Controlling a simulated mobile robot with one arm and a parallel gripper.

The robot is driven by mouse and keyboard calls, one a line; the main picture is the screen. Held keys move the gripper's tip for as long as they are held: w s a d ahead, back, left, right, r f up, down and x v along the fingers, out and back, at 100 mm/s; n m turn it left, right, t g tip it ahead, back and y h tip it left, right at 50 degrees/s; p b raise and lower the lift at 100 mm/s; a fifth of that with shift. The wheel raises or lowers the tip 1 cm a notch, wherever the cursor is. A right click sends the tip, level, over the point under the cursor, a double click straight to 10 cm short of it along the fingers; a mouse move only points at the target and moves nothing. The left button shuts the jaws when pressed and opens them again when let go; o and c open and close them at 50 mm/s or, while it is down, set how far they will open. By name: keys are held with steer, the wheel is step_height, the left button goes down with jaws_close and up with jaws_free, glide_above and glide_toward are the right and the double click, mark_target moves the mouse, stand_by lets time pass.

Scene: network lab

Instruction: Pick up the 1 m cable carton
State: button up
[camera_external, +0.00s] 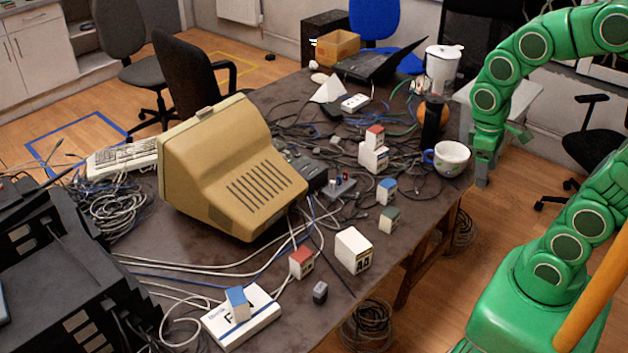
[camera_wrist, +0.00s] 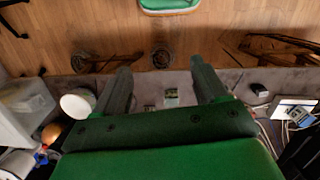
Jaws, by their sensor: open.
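Several small cartons stand on the table, and I cannot read which is the 1 m one: a green-topped carton (camera_external: 388,219), a blue-topped carton (camera_external: 386,190), a red-topped carton (camera_external: 301,262), another red-topped one (camera_external: 375,137) on a white box (camera_external: 373,158), and a blue-topped one (camera_external: 237,302) on a flat white box (camera_external: 250,322). A larger white carton (camera_external: 353,250) stands near the front edge. My gripper (camera_external: 482,168) is beside the table's right edge by the mug. In the wrist view my gripper (camera_wrist: 162,82) is open and empty; a small carton (camera_wrist: 171,94) shows beyond its fingers.
A white mug (camera_external: 451,158) and a dark bottle (camera_external: 432,122) stand near my gripper. A beige monitor (camera_external: 232,165) and tangled cables fill the table's middle. A small dark block (camera_external: 320,292) lies at the front edge. Cable coils (camera_external: 368,325) lie on the floor.

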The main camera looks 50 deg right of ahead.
steer(key=w+d+f+n+g+h, duration=0.2)
steer(key=w+d+f+n+h, duration=0.15)
steer(key=w+d, duration=0.4)
steer(key=n+t+h, duration=0.3)
steer(key=n+h, duration=0.6)
steer(key=n, duration=0.4)
glide_toward(390, 184)
steer(key=shift+s+d+f, duration=0.2)
steer(key=shift+d+f, duration=0.25)
steer(key=shift+d, duration=0.1)
steer(key=shift+s+d+f, duration=0.25)
steer(key=shift+d+f, duration=0.2)
steer(key=shift+d, duration=0.1)
steer(key=shift+h, duration=0.25)
steer(key=shift+w+x, duration=0.2)
steer(key=shift+x, duration=1.7)
steer(key=shift+w+x, duration=0.25)
steer(key=shift+x, duration=1.7)
steer(key=shift+d+r, duration=0.1)
steer(key=shift+r, duration=0.05)
steer(key=c, duration=1.1)
